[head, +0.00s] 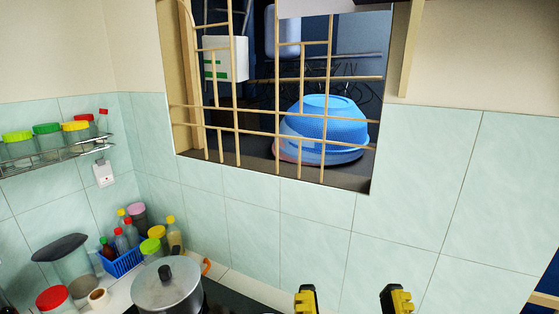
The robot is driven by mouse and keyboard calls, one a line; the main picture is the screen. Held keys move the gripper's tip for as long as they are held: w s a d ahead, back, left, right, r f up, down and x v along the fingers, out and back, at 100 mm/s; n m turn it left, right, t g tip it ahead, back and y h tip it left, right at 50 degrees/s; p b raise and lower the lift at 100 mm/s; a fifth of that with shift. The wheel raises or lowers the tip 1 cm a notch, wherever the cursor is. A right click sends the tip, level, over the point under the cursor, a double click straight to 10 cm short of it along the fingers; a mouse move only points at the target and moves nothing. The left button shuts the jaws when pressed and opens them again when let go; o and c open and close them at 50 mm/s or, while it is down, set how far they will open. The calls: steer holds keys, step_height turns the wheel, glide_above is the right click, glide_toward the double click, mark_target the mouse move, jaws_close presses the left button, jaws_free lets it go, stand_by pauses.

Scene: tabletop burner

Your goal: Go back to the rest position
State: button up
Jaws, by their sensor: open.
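My gripper (351,299) shows at the bottom edge of the head view, right of centre. Its two black and yellow fingers stand wide apart, with only tiled wall seen between them. It is open and holds nothing that I can see. The rest of my arm is below the picture. A lidded silver pot (168,286) stands to the left of my gripper, clearly apart from it. The burner itself is mostly out of view; only a dark surface (228,299) shows beside the pot.
A blue basket (122,262) with several bottles stands behind the pot on the left. A jar with a red lid (53,298) is at the lower left. A wall rack (45,157) holds more jars. A barred window (280,135) with blue basins is above. The wall around my gripper is bare.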

step_height(320, 180, up, 22)
steer(key=p, duration=1.9)
steer(key=shift+r, duration=0.15)
